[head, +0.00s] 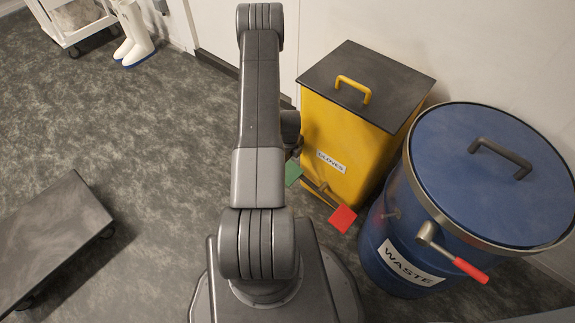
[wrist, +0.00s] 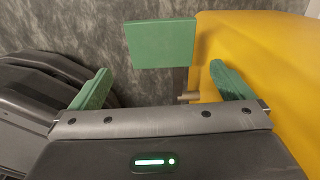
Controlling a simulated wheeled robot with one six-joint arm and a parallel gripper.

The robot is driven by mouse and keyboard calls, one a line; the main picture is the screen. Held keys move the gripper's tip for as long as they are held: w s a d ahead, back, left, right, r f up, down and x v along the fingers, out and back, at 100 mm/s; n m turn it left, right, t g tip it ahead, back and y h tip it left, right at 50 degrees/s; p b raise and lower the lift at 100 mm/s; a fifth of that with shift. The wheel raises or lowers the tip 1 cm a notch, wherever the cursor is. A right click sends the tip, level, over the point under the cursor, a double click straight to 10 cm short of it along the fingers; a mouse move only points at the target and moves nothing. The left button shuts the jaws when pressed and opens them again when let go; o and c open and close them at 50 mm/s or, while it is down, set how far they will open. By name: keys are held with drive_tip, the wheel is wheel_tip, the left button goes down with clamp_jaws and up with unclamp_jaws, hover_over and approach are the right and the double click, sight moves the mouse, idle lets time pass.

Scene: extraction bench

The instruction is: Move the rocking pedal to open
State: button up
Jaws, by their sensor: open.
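The rocking pedal (head: 318,193) sits at the foot of the yellow bin (head: 345,140) labelled GLOVES. It has a green pad (head: 293,172) at its left end and a red pad (head: 342,218) at its right end. I cannot tell for sure which end is lower. In the wrist view, the green pad (wrist: 160,44) lies ahead of my gripper (wrist: 160,86), between the lines of its two green fingers. The fingers are wide apart with nothing between them. In the head view my arm mostly hides the gripper. The bin's dark lid (head: 365,82) looks closed.
A blue drum (head: 395,235) labelled WASTE, with a red-gripped lever (head: 455,258), stands right of the bin. A dark low platform (head: 45,245) is at left. A white cart (head: 75,25) and white boots (head: 135,35) stand at the back. The floor between is clear.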

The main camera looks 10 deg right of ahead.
drive_tip(key=shift+w+f, duration=0.1)
drive_tip(key=shift+f, duration=0.65)
wheel_tip(320, 180, down, 7)
drive_tip(key=shift+r+b, duration=0.1)
drive_tip(key=shift+b, duration=0.75)
drive_tip(key=shift+c, duration=0.2)
drive_tip(key=c, duration=1.1)
drive_tip(key=shift+o, duration=0.2)
